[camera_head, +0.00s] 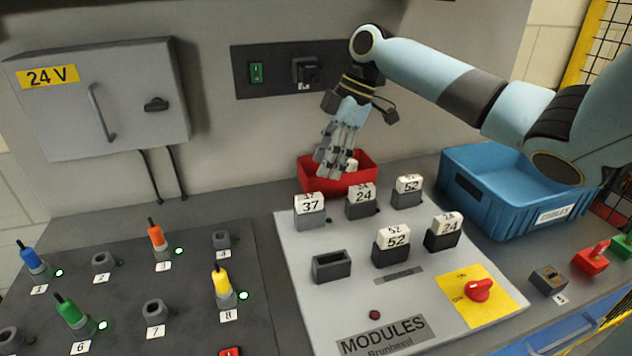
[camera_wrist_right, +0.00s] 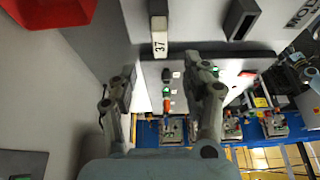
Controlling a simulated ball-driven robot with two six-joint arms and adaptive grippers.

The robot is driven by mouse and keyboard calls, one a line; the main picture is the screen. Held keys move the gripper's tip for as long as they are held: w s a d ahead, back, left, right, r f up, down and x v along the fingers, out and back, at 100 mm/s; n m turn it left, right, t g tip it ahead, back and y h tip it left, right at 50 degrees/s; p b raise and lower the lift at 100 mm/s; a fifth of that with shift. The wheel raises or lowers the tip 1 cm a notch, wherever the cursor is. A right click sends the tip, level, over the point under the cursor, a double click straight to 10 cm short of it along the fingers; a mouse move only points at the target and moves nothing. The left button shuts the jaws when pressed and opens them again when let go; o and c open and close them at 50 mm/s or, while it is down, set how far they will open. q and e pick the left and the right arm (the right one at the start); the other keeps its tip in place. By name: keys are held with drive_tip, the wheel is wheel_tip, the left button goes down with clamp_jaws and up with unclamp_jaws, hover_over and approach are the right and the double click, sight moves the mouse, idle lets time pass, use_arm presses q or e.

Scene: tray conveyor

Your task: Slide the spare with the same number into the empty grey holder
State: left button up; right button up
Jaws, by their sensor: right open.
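On the light panel (camera_head: 300,240), the empty grey holder (camera_head: 332,266) stands at the front left; it also shows in the right wrist view (camera_wrist_right: 241,20). The other holders carry white blocks: 37 (camera_head: 310,203), 24 (camera_head: 361,193) and 52 (camera_head: 408,184) behind, 52 (camera_head: 392,238) and 24 (camera_head: 443,225) in front. Block 37 also shows in the right wrist view (camera_wrist_right: 159,38). My right gripper (camera_head: 333,170) is open over the red bin (camera_head: 312,185), its fingers apart in the right wrist view (camera_wrist_right: 160,75). Something white (camera_head: 351,165) shows behind the fingers, its number unreadable. My left gripper is out of view.
A blue crate (camera_head: 500,215) stands right of the panel. A yellow plate with a red knob (camera_head: 478,290) is at the panel's front right. Coloured plugs, such as the yellow one (camera_head: 221,283), stand at left. A 24 V box (camera_head: 150,85) hangs on the wall.

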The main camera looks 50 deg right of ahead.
drive_tip(key=v, duration=0.2)
drive_tip(key=shift+r, duration=0.3)
idle(0.4)
